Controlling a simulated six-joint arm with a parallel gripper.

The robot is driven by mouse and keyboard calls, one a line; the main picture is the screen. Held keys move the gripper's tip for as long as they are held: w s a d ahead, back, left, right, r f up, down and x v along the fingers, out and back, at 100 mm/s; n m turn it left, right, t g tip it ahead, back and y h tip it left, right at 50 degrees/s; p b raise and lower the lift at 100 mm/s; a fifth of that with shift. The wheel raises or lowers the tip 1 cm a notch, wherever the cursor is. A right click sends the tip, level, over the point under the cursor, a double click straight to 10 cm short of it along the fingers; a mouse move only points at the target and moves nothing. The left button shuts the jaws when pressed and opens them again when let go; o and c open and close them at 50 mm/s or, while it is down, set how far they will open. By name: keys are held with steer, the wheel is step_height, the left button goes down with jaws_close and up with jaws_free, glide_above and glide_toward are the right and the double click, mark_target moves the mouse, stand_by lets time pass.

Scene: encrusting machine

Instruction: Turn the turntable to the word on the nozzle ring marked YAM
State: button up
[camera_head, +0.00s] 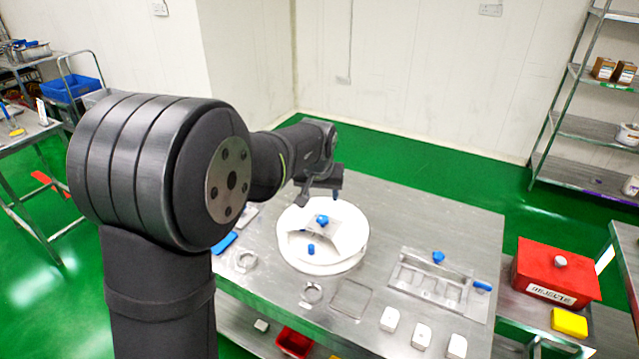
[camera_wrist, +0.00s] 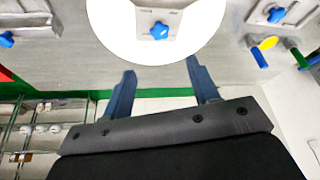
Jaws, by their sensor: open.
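The turntable (camera_head: 291,259) is a round white disc on the steel table, with a pale plate and a blue star knob (camera_head: 322,220) on top and a blue peg (camera_head: 311,250) at its near side. In the wrist view the turntable (camera_wrist: 108,28) shows at the top, with the blue knob (camera_wrist: 159,31) near its middle. My gripper (camera_wrist: 161,68) is open and empty, its two blue fingers apart around the disc's edge as seen there. I cannot tell its height above the table. Metal rings (camera_head: 245,261) (camera_head: 312,293) lie on the table. No word YAM is readable.
A steel fixture with slots (camera_head: 404,283) and a blue knob (camera_head: 438,257) stands right of the turntable. Several white blocks (camera_head: 390,319) line the front edge. A red lidded box (camera_head: 555,270) stands at the right. The table's back right (camera_head: 440,213) is clear.

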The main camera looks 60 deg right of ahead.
mark_target(323, 218)
steer(key=shift+v, duration=2.1)
steer(key=x, duration=1.7)
steer(key=shift+d+f, duration=0.15)
steer(key=shift+f, duration=0.15)
steer(key=shift+n, duration=0.7)
steer(key=shift+r+t, duration=0.1)
steer(key=shift+t, duration=0.2)
